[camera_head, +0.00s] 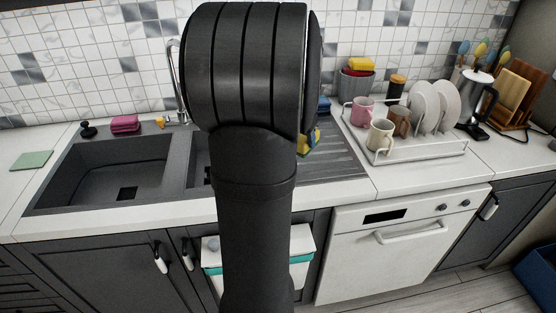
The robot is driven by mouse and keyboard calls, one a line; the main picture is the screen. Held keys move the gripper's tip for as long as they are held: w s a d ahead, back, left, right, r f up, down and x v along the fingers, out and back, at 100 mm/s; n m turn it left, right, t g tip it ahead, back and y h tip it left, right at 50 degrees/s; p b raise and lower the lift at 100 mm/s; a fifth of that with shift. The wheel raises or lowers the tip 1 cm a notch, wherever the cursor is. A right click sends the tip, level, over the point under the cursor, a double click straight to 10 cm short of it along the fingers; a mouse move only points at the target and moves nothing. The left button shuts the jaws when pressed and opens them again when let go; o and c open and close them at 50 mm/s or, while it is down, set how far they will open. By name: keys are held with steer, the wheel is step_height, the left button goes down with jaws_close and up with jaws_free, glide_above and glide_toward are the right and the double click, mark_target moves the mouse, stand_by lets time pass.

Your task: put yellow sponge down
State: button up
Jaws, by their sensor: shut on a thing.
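My dark arm fills the middle of the view and hides what lies behind it. My gripper is not visible; it may be behind the arm. A yellow thing with a darker bluish part (309,141) peeks out at the arm's right edge, over the left end of the ribbed drainboard. It may be the yellow sponge, but most of it is hidden, and I cannot tell whether it is held or resting.
The sink (100,175) lies left, with pink sponges (125,124) behind it and a green cloth (32,160) on the counter. A dish rack (425,150) with mugs and plates stands right of the drainboard (340,165). A kettle (478,105) stands far right.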

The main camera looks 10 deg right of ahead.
steer(key=shift+s+d+r, duration=0.2)
steer(key=shift+s+d, duration=0.15)
steer(key=shift+s, duration=0.1)
steer(key=shift+s+d+r, duration=0.15)
steer(key=shift+s+d, duration=0.2)
steer(key=shift+s, duration=0.1)
steer(key=w+a+f, duration=0.4)
steer(key=w+a, duration=0.1)
steer(key=w+a+f, duration=0.2)
steer(key=a, duration=0.1)
steer(key=shift+w+a+f, duration=0.1)
steer(key=shift+w+f, duration=0.1)
steer(key=shift+f, duration=2.15)
steer(key=shift+f, duration=0.1)
steer(key=o, duration=0.9)
steer(key=v, duration=1.2)
steer(key=shift+w, duration=0.15)
